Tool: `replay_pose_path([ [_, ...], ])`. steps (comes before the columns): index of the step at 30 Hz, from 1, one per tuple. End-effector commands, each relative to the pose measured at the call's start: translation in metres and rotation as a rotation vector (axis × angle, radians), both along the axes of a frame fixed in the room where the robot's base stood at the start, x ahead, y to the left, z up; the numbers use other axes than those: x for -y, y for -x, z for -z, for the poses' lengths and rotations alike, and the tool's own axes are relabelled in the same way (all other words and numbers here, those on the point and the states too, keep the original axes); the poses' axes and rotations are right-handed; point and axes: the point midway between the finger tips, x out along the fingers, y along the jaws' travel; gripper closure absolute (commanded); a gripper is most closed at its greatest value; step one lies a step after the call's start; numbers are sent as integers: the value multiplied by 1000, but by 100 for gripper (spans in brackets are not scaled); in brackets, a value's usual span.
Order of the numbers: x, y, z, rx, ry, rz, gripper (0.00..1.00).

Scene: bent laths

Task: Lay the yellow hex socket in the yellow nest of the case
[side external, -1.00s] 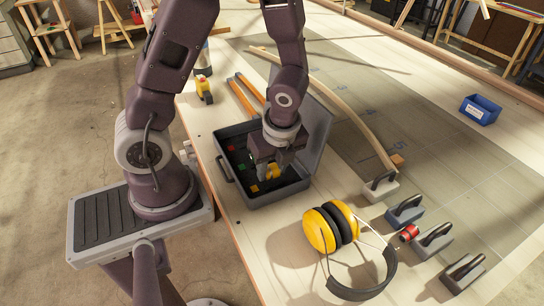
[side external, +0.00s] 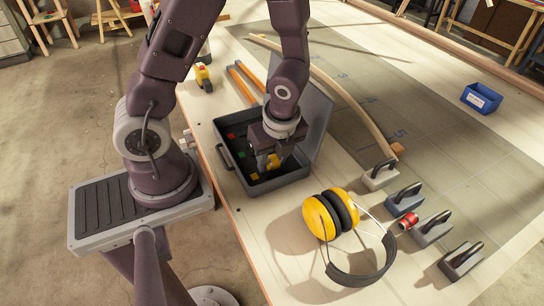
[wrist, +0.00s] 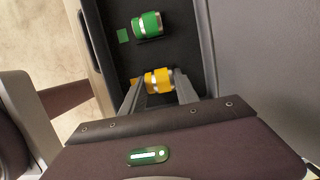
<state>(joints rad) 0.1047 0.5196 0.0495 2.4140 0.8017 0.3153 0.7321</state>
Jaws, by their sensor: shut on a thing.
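The yellow hex socket (wrist: 158,81), banded with silver, lies on its side between the fingers of my gripper (wrist: 160,92). My gripper is shut on it, low inside the open grey case (side external: 283,193). In the side external view the socket (side external: 274,161) is partly hidden by the fingers. A yellow square, the mark of the yellow nest (wrist: 137,84), shows just left of the socket, partly behind a finger; it also shows in the side external view (side external: 254,177). I cannot tell whether the socket touches the nest floor.
A green socket (wrist: 147,25) lies in the case beside its green mark (wrist: 122,36). The raised lid (side external: 318,125) stands close on the right of my gripper. Yellow ear muffs (side external: 323,215) and several grey handled blocks (side external: 404,195) lie outside the case.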

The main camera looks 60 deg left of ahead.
Motion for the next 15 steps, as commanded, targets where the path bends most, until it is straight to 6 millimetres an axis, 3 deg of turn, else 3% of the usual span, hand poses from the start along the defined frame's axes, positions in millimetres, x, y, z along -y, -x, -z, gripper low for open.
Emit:
replay_pose_path([
  [15, 0, 0, 7, 0, 0, 0, 100],
])
